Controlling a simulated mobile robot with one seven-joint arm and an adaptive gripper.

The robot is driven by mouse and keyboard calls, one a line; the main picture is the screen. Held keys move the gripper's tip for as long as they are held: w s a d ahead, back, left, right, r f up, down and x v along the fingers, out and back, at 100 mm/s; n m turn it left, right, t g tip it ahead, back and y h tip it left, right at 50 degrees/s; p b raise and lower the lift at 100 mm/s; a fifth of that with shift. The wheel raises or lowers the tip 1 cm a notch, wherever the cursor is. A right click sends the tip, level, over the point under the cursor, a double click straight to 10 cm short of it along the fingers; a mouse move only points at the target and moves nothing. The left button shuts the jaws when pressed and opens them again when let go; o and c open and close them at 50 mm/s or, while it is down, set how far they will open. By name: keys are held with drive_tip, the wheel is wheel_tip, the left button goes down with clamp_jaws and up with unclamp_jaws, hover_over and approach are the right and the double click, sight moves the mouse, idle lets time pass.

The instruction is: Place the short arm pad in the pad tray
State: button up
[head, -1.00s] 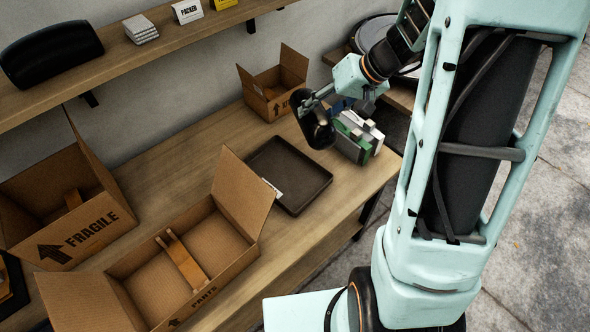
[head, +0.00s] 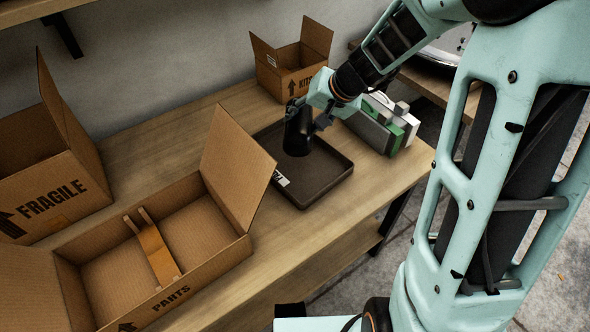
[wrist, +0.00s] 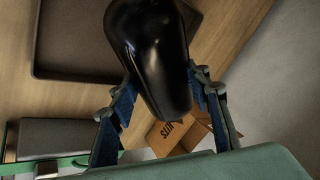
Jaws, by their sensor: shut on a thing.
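The short arm pad (head: 298,130) is black, rounded and glossy. My gripper (head: 311,112) is shut on it and holds it upright over the back part of the pad tray. In the wrist view the pad (wrist: 150,45) sits between the two blue-padded fingers of my gripper (wrist: 162,92). The pad tray (head: 318,193) is a dark, shallow, rimmed tray with a white label on its front left side. It also shows in the wrist view (wrist: 60,73), beyond the pad. I cannot tell whether the pad's lower end touches the tray floor.
An open PARTS box (head: 215,262) with a tan divider stands at front left, its raised flap close to the tray. A FRAGILE box (head: 50,195) is at far left and a smaller box (head: 290,72) behind. Grey and green cases (head: 385,125) stand right of the tray.

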drive_tip(key=f, duration=0.2)
drive_tip(key=f+b, duration=0.1)
drive_tip(key=f, duration=0.1)
drive_tip(key=a+f+b, duration=0.1)
drive_tip(key=shift+w+f, duration=0.2)
drive_tip(key=shift+f, duration=0.2)
drive_tip(key=shift+f+b, duration=1)
drive_tip(key=shift+f, duration=1.35)
drive_tip(key=shift+f, duration=0.15)
drive_tip(key=o, duration=1.4)
drive_tip(key=shift+o, duration=0.2)
drive_tip(key=shift+d+r, duration=0.1)
drive_tip(key=shift+r, duration=0.25)
drive_tip(key=p+v, duration=0.3)
drive_tip(key=v, duration=0.8)
drive_tip(key=shift+s+d+r, duration=0.15)
drive_tip(key=shift+s+r, duration=0.05)
drive_tip(key=shift+s, duration=0.1)
